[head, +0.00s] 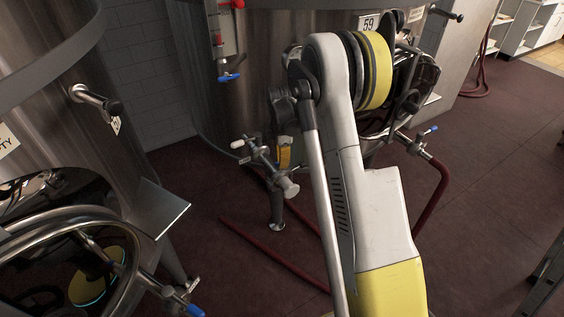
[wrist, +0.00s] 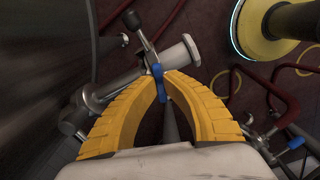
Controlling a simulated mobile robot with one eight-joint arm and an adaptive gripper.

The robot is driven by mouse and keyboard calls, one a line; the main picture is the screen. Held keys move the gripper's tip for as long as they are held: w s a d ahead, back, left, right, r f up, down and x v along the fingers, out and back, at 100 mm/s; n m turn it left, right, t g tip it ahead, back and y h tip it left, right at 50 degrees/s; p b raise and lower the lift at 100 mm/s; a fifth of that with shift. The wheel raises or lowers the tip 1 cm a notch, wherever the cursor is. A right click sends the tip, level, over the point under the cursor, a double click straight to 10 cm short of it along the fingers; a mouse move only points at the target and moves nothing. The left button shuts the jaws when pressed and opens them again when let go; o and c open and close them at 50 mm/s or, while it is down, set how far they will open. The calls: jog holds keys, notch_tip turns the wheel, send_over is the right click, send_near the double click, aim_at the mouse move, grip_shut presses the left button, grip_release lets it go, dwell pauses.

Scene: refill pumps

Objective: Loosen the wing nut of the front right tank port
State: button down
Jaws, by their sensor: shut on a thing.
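The steel tank port (head: 264,165) sticks out low from the tank (head: 233,100) in the head view, left of my arm. My gripper (head: 284,153) is at this port, and my arm hides much of the tank behind. In the wrist view the port pipe (wrist: 178,58) runs past the fingertips to a round flange. The blue wing nut (wrist: 157,70) sits between the tips of my yellow fingers (wrist: 163,85). My gripper is shut on it; the fingers cover part of the nut. In the head view the nut is hidden.
Another tank (head: 52,110) stands at the left with a round open hatch. A blue-handled valve (head: 229,77) is on the tank above the port. A red hose (head: 432,195) and a second fitting (head: 415,145) are right of my arm. Open floor (head: 490,200) lies at the right.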

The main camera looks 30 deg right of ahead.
jog(key=shift+n, duration=1.6)
jog(key=c, duration=1.5)
grip_release()
notch_tip(320, 180, up, 12)
jog(key=shift+a, duration=0.1)
